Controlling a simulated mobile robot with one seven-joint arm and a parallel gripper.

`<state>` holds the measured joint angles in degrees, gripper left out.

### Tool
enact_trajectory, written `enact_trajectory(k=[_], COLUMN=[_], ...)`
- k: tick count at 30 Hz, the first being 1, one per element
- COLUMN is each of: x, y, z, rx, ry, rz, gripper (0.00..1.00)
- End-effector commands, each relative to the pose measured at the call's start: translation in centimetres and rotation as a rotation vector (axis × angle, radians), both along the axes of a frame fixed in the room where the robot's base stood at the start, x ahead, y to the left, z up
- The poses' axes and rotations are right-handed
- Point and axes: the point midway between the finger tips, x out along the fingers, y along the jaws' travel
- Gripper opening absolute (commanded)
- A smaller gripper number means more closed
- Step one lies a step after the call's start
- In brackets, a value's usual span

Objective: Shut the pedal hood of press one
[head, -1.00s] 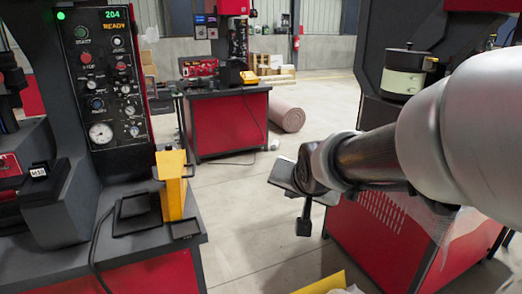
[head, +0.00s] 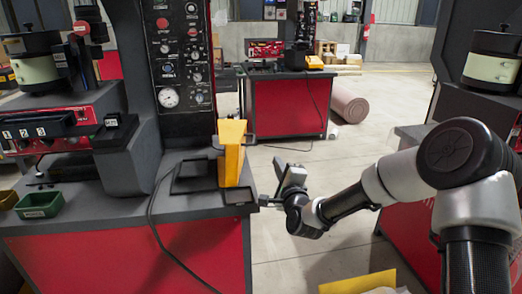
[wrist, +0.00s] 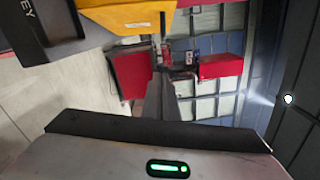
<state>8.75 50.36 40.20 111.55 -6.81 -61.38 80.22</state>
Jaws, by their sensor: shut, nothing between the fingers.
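The yellow pedal hood (head: 233,152) stands upright near the right front corner of press one's dark bench top (head: 120,208). A flat black plate lies to its left, and a small black pad (head: 237,196) lies in front of it. In the wrist view, yellow metal (wrist: 125,22), apparently the hood, crosses the top edge, partly cut off. My gripper (head: 265,201) is just right of the bench corner, with its fingers pointing left. Its shut, empty fingers also show in the wrist view (wrist: 160,82). Whether they touch anything is not clear.
Press one's control panel (head: 180,62) rises behind the hood. A black cable hangs over the bench front. A green bin (head: 40,203) sits at the left. Another red bench (head: 290,105) and a rolled mat (head: 348,102) stand behind. Open floor lies between the benches.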

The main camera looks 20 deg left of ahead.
Motion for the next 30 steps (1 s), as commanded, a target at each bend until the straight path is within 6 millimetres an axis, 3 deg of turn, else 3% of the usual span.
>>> enact_trajectory(k=[14, 21, 30], x=[8.5, 7.4, 7.3], y=[4.3, 7.3, 7.8], z=[-0.1, 0.9, 1.1], rx=[-0.004, -0.006, -0.007], ry=[-0.001, 0.001, 0.001], rz=[0.001, 0.003, 0.001], gripper=[0.00, 0.00, 0.00])
